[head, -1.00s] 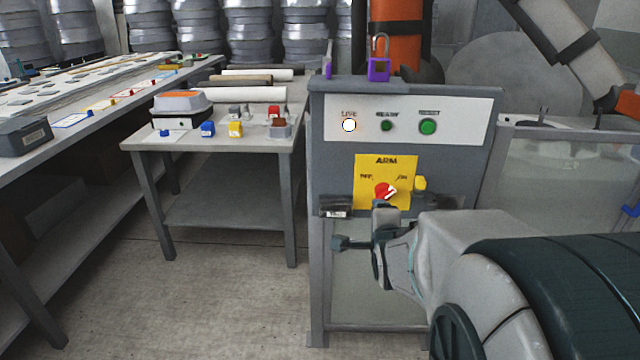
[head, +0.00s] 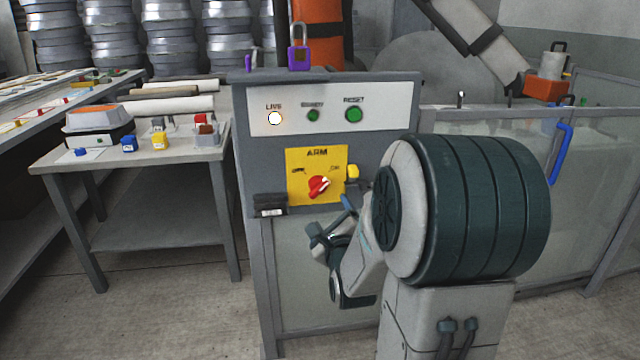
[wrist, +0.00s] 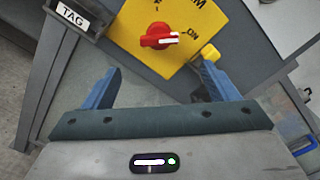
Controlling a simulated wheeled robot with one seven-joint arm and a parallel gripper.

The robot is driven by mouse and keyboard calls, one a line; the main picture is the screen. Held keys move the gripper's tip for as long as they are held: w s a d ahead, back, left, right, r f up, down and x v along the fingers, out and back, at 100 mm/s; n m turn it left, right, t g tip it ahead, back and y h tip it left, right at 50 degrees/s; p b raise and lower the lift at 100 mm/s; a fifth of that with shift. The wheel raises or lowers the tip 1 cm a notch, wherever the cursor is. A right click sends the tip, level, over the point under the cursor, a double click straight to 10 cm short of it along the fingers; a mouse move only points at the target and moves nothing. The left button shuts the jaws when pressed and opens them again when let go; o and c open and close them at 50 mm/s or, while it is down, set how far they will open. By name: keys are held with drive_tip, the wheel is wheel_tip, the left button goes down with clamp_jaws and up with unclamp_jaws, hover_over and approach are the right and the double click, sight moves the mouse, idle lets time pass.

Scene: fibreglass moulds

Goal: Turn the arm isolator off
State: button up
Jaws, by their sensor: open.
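The arm isolator is a red rotary knob (head: 318,187) with a white mark, on a yellow plate (head: 297,157) lettered ARM. The mark points up and right, towards ON; OFF is at the left. In the wrist view the knob (wrist: 156,37) lies ahead of my gripper (wrist: 158,84), above the gap between its blue fingers. The fingers are apart, with nothing between them. In the head view my gripper (head: 333,219) is just below and right of the knob, partly hidden by my wrist. The LIVE lamp (head: 275,118) glows white.
A yellow part (head: 352,172) sticks out at the plate's right edge; in the wrist view it is close to my right finger. A dark TAG holder (head: 270,205) is at lower left. A purple padlock (head: 299,57) stands on the panel top. A cluttered table (head: 150,165) stands left.

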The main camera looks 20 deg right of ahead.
sight(321, 192)
drive_tip(key=p+x, duration=0.1)
drive_tip(key=x, duration=1.1)
drive_tip(key=shift+w+f, duration=0.1)
drive_tip(key=shift+f, duration=0.05)
drive_tip(key=c, duration=1)
